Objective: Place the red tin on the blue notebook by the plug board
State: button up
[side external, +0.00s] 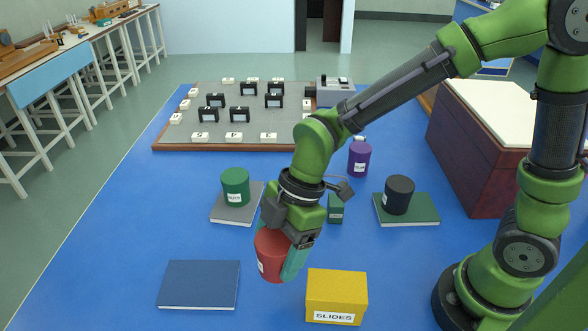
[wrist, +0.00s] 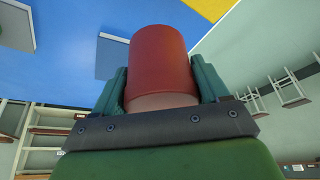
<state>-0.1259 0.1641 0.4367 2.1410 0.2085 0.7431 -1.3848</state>
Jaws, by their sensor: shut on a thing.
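The red tin (side external: 270,254) is held in my gripper (side external: 279,258), tilted, and appears to be above the blue table. In the wrist view the red tin (wrist: 160,58) sits between the two green fingers of my gripper (wrist: 160,88), which touch its sides. The blue notebook (side external: 199,284) lies flat and bare at the front left, to the left of and nearer the camera than the tin. The plug board (side external: 240,133), a grey panel with black and white blocks, lies at the back of the table, well apart from that notebook.
A yellow slides box (side external: 336,291) stands right of the tin. Behind are a green tin (side external: 235,183) on a grey notebook (side external: 226,217), a small green box (side external: 336,212), a purple tin (side external: 359,158) and a black tin (side external: 398,194) on a green notebook (side external: 421,217).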

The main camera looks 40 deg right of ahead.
notch_tip(320, 180, down, 2)
jog(key=shift+f, duration=0.15)
jog(key=shift+w+a+f, duration=0.1)
jog(key=shift+a+f, duration=0.05)
jog(key=shift+f, duration=0.15)
send_near(189, 286)
jog(key=shift+a+f, duration=0.25)
jog(key=shift+a, duration=0.65)
jog(key=shift+f, duration=1.75)
jog(key=shift+f, duration=0.15)
jog(key=o, duration=1.1)
